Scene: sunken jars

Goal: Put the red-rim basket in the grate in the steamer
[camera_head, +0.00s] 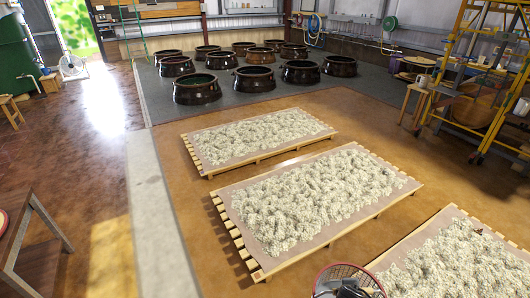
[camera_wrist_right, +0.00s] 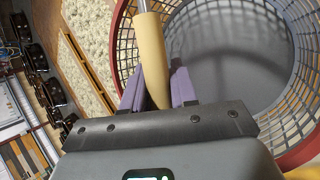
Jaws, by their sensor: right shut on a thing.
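The red-rim basket (camera_head: 338,267) shows at the bottom edge of the head view, partly cut off. In the right wrist view the basket (camera_wrist_right: 284,100) fills the right side, with its grey lattice wall, red rim and open inside. My right gripper (camera_wrist_right: 157,88) is shut on the basket's tan handle (camera_wrist_right: 150,45), which passes between its purple-grey fingers at the rim's side. In the head view a dark part of my right gripper (camera_head: 350,290) shows at the basket. My left gripper is out of view. I cannot make out the steamer or its grate.
Slatted pallets with pale heaped material (camera_head: 320,198) lie on the brown floor. Several dark jars (camera_head: 197,89) stand on the grey area behind. A yellow scaffold (camera_head: 455,70) stands at right. A wooden table (camera_head: 40,240) with a red-edged round thing is at left.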

